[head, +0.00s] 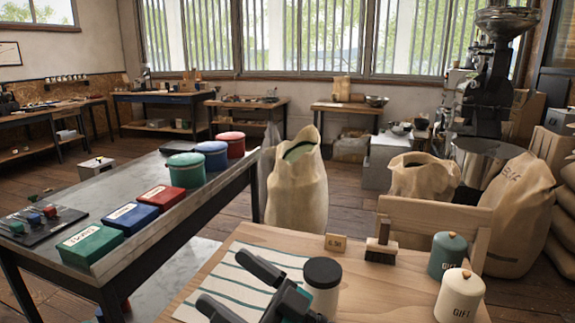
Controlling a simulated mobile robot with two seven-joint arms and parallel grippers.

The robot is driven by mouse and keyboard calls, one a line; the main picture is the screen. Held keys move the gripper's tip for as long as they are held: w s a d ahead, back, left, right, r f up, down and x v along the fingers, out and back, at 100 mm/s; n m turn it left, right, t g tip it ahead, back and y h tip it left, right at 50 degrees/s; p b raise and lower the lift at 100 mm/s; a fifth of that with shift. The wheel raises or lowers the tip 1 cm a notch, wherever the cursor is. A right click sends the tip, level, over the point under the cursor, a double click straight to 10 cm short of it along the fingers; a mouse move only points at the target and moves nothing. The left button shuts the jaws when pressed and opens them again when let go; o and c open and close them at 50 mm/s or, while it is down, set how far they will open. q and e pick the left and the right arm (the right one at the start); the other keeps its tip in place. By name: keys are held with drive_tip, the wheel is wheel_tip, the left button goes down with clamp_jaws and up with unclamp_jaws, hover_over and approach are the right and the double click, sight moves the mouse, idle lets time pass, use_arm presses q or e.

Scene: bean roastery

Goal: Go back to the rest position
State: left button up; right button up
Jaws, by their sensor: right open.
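My right gripper (223,279) is in the lower middle of the head view, over the striped cloth (240,290) on the wooden table (400,290). Its two dark fingers are spread apart and point to the upper left, with nothing between them. A white jar with a dark lid (322,285) stands just right of the gripper; I cannot tell how wide the gap is. My left gripper is not in view.
A teal canister (447,256), a cream canister (459,296), a brush (381,243) and a price tag (336,242) stand on the wooden table. A dark bench (215,202) with colored boxes and tins is at left. Open sacks (297,190) stand behind.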

drive_tip(key=d+f+m+t+h, duration=0.9)
drive_tip(key=d+f+m+h, duration=0.2)
drive_tip(key=d+f+h, duration=0.6)
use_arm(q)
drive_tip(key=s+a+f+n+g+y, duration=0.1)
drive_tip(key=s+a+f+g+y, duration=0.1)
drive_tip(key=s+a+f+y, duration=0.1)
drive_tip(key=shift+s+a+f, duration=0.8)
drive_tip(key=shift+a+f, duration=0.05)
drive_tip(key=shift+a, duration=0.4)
use_arm(e)
drive_tip(key=s+d+f+g+h, duration=0.3)
drive_tip(key=s+d+f+g, duration=0.3)
drive_tip(key=s+f, duration=0.6)
drive_tip(key=shift+s+d+f, duration=0.35)
drive_tip(key=shift+d+f, duration=0.6)
drive_tip(key=shift+d, duration=0.1)
